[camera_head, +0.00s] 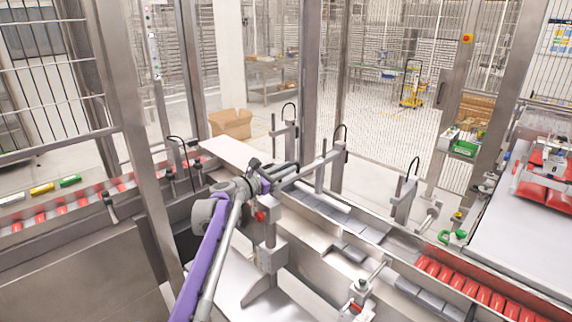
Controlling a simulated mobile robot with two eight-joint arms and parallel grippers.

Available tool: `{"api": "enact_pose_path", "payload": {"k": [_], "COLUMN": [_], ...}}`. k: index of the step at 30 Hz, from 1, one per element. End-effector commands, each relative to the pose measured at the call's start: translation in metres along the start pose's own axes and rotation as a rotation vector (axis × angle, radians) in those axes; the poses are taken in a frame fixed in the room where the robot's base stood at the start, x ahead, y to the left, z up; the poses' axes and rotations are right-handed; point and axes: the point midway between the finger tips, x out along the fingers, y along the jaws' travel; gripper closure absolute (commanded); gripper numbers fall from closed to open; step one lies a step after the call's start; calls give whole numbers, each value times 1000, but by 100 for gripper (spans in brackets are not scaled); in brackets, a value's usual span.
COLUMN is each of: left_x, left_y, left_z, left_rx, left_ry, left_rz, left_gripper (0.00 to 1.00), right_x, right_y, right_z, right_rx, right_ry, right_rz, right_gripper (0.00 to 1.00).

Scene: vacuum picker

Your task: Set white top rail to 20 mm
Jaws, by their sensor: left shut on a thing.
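My left arm, purple and grey, comes in from the bottom, left of centre. My left gripper (264,178) is at the middle of the line, shut on a small dark fitting by the rail post; the arm partly hides the grip. A pale bar (320,162) runs from there to a clamp post on the right. A white flat panel (228,152) lies behind the gripper. I cannot tell which part is the white top rail, nor read any millimetre scale. My right gripper is not in view.
Grey and red packs (440,275) fill the channel at right. More red packs lie on the left conveyor (70,208). Upright clamp posts (404,198) stand along the line. A metal frame post (150,150) rises left of my arm. A cardboard box (231,123) stands behind.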

Motion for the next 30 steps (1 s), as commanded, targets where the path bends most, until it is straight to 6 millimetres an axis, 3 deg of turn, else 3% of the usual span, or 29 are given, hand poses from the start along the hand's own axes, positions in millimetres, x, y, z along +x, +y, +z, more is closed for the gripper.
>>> {"api": "enact_pose_path", "payload": {"k": [1, 3, 11, 12, 16, 26, 30], "left_x": [-1, -1, -1, -1, 0, -2, -16], "left_y": [-2, -4, -4, -4, -4, -4, -4], "left_z": [-15, -22, -23, -23, -23, -21, -22], "left_rx": [1, 1, 4, 4, 3, 1, 1], "left_ry": [3, 3, 4, 4, 3, 2, 2], "left_rz": [2, 2, 0, 0, 0, 0, 1], "left_gripper": [100, 100, 100, 78, 54, 54, 54], "right_x": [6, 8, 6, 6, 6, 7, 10], "right_y": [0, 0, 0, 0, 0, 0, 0], "right_z": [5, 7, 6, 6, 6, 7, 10], "right_rx": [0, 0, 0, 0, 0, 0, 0], "right_ry": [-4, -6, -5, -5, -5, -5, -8], "right_rz": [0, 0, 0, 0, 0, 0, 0], "right_gripper": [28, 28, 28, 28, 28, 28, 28]}}
